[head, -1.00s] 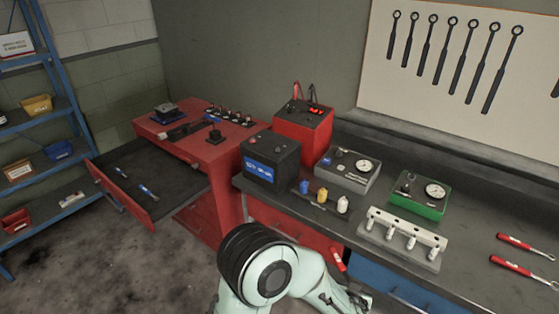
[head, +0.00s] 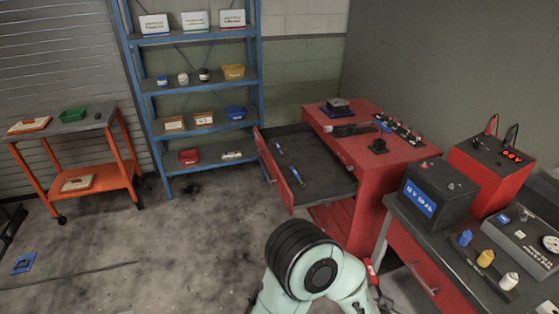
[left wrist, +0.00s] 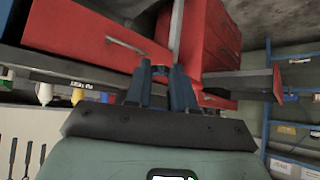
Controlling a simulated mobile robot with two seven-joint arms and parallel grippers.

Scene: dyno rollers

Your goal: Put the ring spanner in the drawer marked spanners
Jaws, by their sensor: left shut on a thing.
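My left gripper (head: 374,296) is low in front of the red bench, partly hidden by my own arm. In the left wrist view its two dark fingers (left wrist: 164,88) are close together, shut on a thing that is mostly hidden. An open drawer (head: 333,188) sticks out of the red cabinet, beyond and left of the gripper. My right gripper is not in view.
The red cabinet (head: 360,150) has small parts on top. A black battery (head: 434,196) and a red power unit (head: 492,168) stand on the bench at right. A blue shelf rack (head: 160,105) and an orange cart (head: 122,160) stand at the back left.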

